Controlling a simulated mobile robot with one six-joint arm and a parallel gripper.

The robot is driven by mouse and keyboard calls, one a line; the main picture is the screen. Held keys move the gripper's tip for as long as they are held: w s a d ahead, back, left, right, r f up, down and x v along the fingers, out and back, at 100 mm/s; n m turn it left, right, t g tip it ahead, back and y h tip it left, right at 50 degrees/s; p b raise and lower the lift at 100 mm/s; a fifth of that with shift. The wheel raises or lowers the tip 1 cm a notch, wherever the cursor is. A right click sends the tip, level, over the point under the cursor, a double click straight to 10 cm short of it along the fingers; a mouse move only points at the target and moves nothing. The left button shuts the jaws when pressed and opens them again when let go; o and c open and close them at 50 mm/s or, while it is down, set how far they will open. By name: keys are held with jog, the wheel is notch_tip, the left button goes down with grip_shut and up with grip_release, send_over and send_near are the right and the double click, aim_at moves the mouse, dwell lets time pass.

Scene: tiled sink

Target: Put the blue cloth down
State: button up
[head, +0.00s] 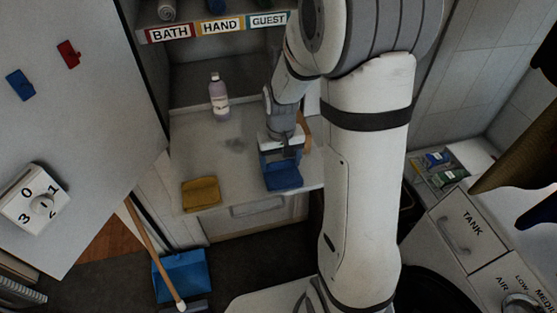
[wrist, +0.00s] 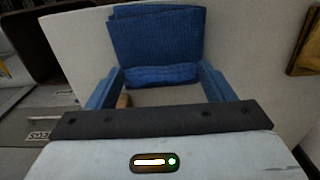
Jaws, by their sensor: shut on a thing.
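My gripper (head: 280,160) is at the counter, pointing down, shut on the blue cloth (head: 284,178). In the wrist view, the blue cloth (wrist: 158,35) is folded and ribbed, with a bunched part between the two blue fingers (wrist: 160,76) and a flat part spreading beyond them. The cloth is at the counter's front edge. I cannot tell whether its whole underside rests on the surface.
A yellow cloth (head: 201,193) lies to the left on the grey counter (head: 235,135). A lilac bottle (head: 218,97) stands behind it. Labelled shelves (head: 220,27) hang above. A blue dustpan (head: 182,275) and a wooden handle (head: 150,250) are below left. Counter between the cloths is clear.

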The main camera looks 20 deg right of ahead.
aim_at(281, 168)
jog(key=shift+f, duration=0.2)
jog(key=o, duration=1)
jog(key=shift+c, duration=0.2)
jog(key=shift+r, duration=0.15)
notch_tip(281, 168, up, 12)
jog(key=s+r+t, duration=0.2)
jog(key=s+r, duration=0.1)
jog(key=s, duration=1.2)
jog(key=shift+s+a+r+t, duration=0.15)
jog(key=shift+s+a+t, duration=0.05)
jog(key=shift+s+t, duration=0.2)
